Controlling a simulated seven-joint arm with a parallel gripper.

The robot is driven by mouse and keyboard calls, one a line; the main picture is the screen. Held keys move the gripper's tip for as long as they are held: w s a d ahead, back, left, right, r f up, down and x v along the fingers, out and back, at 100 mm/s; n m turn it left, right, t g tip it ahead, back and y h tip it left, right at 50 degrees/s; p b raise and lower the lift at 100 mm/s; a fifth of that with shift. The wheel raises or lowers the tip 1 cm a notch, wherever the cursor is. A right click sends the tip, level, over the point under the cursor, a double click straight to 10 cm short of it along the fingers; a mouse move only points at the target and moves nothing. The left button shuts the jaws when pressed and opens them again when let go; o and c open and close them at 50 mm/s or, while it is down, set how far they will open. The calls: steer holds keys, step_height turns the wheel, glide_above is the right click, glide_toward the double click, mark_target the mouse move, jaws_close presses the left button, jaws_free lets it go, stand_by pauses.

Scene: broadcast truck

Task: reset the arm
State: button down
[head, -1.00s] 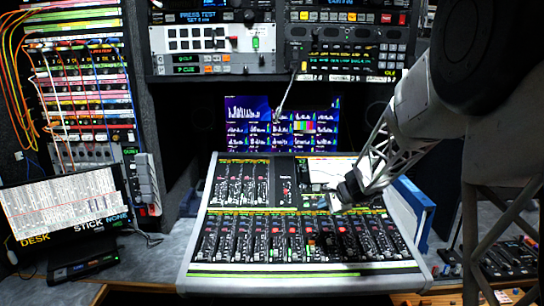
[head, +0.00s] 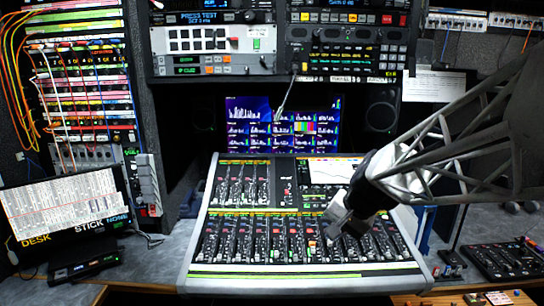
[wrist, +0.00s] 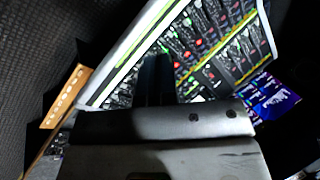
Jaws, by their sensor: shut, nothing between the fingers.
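My gripper (head: 337,222) is over the right part of the mixing desk (head: 300,273), in front of the desk's small screen. Its fingers point down and to the left and hold nothing. In the wrist view the dark fingers (wrist: 155,78) are together, with the desk's faders and buttons beyond them. I cannot tell the exact gap between the fingertips and the desk. My forearm reaches in from the right edge of the head view and hides some of the desk's right side.
A monitor (head: 282,122) stands behind the desk, under rack units (head: 212,50). A tilted screen (head: 66,208) is at the left. A black control panel (head: 506,261) lies at the right. Patch cables (head: 18,75) hang at the far left.

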steer(key=s+d+n+h, duration=0.2)
steer(key=s, duration=0.9)
steer(key=s+d+n+h, duration=0.2)
steer(key=s+n, duration=0.1)
steer(key=s, duration=0.9)
steer(key=shift+s+f+g+h, duration=0.25)
steer(key=shift+f+g+h, duration=0.05)
steer(key=shift+f+g, duration=0.15)
